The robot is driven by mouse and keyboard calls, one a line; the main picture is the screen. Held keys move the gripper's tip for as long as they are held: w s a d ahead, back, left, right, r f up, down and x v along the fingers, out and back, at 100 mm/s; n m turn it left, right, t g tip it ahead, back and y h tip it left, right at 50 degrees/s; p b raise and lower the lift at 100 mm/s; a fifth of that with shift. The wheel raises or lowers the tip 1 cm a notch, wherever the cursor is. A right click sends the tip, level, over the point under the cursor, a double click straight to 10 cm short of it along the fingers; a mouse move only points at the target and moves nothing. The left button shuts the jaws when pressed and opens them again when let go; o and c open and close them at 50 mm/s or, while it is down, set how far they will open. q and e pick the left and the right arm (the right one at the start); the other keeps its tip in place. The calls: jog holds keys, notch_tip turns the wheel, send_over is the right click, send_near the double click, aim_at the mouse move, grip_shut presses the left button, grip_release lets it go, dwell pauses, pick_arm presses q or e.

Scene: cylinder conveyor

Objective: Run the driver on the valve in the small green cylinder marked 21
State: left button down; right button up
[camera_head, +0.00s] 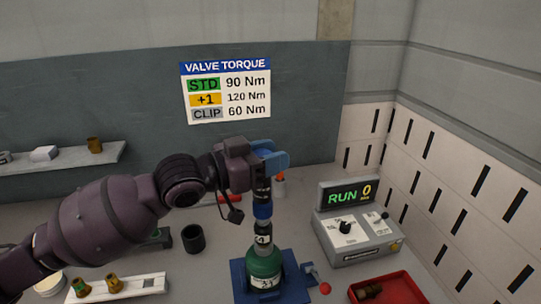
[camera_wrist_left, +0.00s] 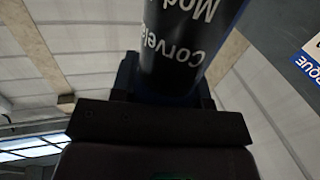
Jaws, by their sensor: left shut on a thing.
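The small green cylinder (camera_head: 264,265) stands upright in a blue holder (camera_head: 239,283) on the bench; its label is too small to read surely. My left gripper (camera_head: 266,165) is above it, shut on the driver (camera_head: 262,208), a dark upright tool with blue bands. The driver's dark body with white lettering fills the top of the left wrist view (camera_wrist_left: 185,50). Its lower end lines up over the cylinder's top, where a dark piece with pale marking sits. The valve is hidden, and I cannot tell whether the driver touches it. My right gripper is not in view.
A control box (camera_head: 352,237) with a knob, a switch and a display reading RUN 0 stands right. A red tray (camera_head: 405,287) holds a brass-coloured part. A black cup (camera_head: 193,238) and a white rack (camera_head: 143,287) with brass fittings are left. A torque chart (camera_head: 226,92) hangs behind.

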pick_arm(q)
jog(key=shift+r, duration=0.1)
jog(key=shift+r, duration=3)
